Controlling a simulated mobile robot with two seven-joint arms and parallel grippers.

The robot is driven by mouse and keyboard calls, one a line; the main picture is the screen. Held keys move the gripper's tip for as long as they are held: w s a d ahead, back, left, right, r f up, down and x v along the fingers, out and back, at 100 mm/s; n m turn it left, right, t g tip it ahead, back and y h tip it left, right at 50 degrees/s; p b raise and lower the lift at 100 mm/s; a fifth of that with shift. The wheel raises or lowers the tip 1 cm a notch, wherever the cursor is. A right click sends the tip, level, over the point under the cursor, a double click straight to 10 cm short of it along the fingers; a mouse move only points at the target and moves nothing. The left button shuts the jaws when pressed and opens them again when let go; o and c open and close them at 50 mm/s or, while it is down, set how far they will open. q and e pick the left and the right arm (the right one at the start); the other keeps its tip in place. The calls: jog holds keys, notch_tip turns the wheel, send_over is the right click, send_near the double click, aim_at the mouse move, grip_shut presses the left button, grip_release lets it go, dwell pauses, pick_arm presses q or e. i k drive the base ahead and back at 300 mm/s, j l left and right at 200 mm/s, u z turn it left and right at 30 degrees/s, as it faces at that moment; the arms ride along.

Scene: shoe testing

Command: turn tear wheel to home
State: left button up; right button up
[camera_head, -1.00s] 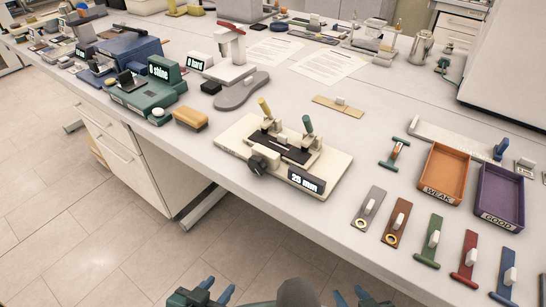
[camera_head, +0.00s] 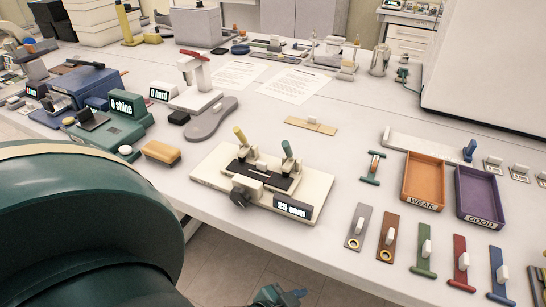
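The tear tester (camera_head: 310,212) is a cream base plate on the bench with a black carriage and a yellow and a green lever. The tear wheel (camera_head: 241,192) is the small black knob on its front left side. A dark display (camera_head: 292,207) beside it appears to read 25 mm. My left gripper (camera_head: 282,294) shows at the bottom edge, well below the wheel, with its blue fingertips apart and nothing between them. My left arm's big green link fills the lower left. My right gripper is out of view.
A tan sanding block (camera_head: 161,152) and a grey sole (camera_head: 211,120) lie left of the tester. Several coloured strips (camera_head: 423,252) lie to its right, before the orange WEAK tray (camera_head: 405,192) and purple GOOD tray (camera_head: 461,200). The bench's front edge runs below the tester.

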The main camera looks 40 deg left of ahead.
aim_at(240, 196)
jog(key=k+j+z, duration=0.1)
jog(key=j+z, duration=0.2)
jog(key=k+j+z, duration=0.1)
jog(key=j+z, duration=0.2)
jog(key=k+j+z, duration=0.15)
jog(key=j+z, duration=0.15)
jog(key=k+j+z, duration=0.4)
jog(key=k+j, duration=0.3)
jog(key=j, duration=0.15)
